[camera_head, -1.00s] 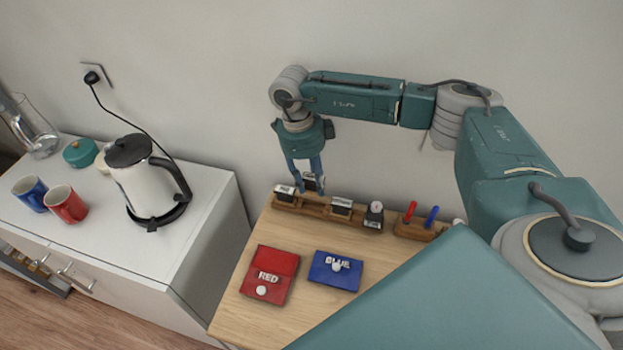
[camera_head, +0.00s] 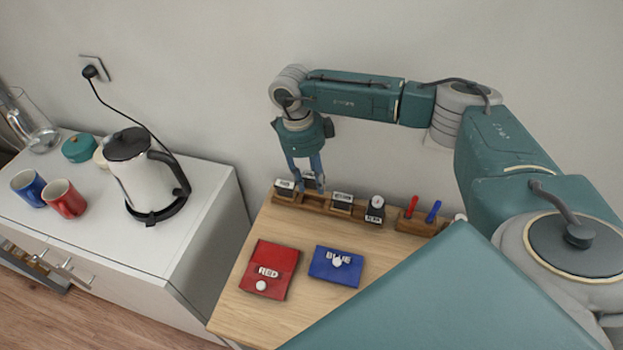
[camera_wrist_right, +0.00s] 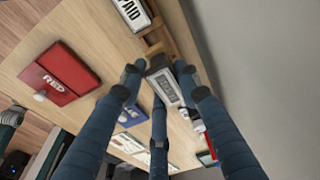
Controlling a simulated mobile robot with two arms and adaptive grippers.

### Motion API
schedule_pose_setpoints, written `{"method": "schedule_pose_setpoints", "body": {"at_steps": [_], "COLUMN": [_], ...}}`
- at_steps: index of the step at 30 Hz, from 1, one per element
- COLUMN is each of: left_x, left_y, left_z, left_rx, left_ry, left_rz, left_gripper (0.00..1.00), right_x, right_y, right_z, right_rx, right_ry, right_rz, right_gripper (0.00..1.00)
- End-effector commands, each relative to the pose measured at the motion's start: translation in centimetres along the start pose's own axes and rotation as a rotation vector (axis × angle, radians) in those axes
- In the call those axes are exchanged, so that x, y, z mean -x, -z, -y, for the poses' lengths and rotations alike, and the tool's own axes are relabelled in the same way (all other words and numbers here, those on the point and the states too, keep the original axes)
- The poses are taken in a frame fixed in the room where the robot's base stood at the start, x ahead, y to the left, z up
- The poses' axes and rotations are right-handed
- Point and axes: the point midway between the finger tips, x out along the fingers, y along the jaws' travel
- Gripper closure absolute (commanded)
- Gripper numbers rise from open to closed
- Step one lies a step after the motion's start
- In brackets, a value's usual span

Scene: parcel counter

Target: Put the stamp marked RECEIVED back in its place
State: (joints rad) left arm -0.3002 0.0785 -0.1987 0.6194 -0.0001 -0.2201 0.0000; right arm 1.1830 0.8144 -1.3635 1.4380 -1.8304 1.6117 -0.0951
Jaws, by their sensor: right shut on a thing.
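A wooden stamp rack (camera_head: 314,209) stands at the back of the wooden table, along the wall. My right gripper (camera_head: 308,187) is over the rack's left half, shut on a stamp. The held stamp (camera_wrist_right: 166,88) shows between the fingers in the wrist view; its label is too small and blurred to read surely. In the head view the fingers partly hide it. A stamp marked PAID (camera_wrist_right: 132,12) stands in the rack, at the top of the wrist view. Two other stamps (camera_head: 342,201) (camera_head: 376,209) stand right of the gripper. My left gripper is out of view.
A pen holder (camera_head: 415,225) with red and blue pens is right of the rack. A white counter (camera_head: 190,243) with a kettle (camera_head: 137,185) and mugs stands left, across a gap.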

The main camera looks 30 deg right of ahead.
Motion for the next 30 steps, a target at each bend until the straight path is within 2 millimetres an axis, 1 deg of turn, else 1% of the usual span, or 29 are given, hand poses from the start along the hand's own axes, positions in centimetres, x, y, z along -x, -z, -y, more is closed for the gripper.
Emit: {"method": "schedule_pose_setpoints", "body": {"at_steps": [5, 30], "left_x": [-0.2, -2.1], "left_y": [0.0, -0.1], "left_z": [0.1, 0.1], "left_rx": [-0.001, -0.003], "left_ry": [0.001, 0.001], "left_rz": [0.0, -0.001], "left_gripper": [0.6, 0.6], "right_x": [-0.2, -2.7], "right_y": [0.0, -0.5], "right_z": [0.0, 0.0], "right_rx": [0.0, 0.0], "right_ry": [0.0, 0.0], "right_rz": [0.0, 0.001], "right_gripper": [1.0, 1.0]}}
